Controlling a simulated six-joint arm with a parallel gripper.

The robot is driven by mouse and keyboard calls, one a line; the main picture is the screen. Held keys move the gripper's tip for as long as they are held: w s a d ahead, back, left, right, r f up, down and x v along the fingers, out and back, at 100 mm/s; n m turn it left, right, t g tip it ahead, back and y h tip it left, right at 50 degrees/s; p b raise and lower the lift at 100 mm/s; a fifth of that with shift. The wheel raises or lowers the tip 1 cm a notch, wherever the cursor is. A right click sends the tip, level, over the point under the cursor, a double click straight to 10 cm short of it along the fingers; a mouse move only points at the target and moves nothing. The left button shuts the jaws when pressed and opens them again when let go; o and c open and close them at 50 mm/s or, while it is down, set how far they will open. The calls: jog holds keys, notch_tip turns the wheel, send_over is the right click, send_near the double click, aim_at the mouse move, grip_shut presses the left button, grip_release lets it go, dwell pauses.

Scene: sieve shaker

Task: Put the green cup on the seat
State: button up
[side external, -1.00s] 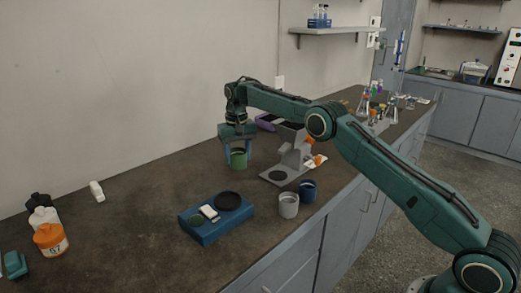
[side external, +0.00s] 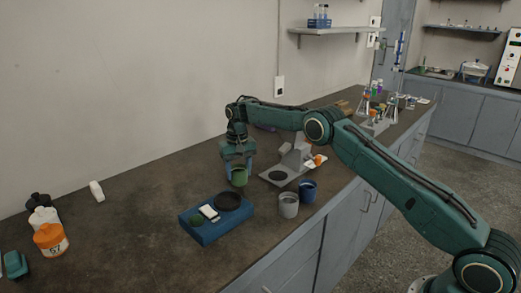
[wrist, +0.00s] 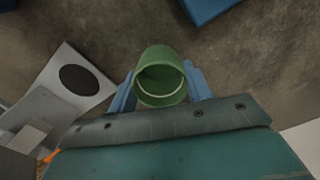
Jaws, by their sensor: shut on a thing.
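The green cup (side external: 239,178) is between the blue fingers of my gripper (side external: 241,172), which is shut on it. In the wrist view the cup (wrist: 159,76) shows its open mouth and looks empty, with a finger of my gripper (wrist: 160,88) on each side. I cannot tell whether its base touches the bench. Two dark round spots could be the seat: the disc (side external: 278,175) on the grey stand's foot, to the right of the cup, and the larger disc (side external: 228,201) on the blue box, in front of it.
The blue box (side external: 208,232) also bears a small green disc and a white piece. A grey cup (side external: 288,205) and a blue cup (side external: 307,191) stand near the front edge. Bottles (side external: 47,232) stand at the left. The bench between is clear.

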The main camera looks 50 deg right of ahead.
jog(key=shift+f, duration=1)
jog(key=shift+f, duration=0.1)
jog(key=o, duration=1)
jog(key=shift+r, duration=6.15)
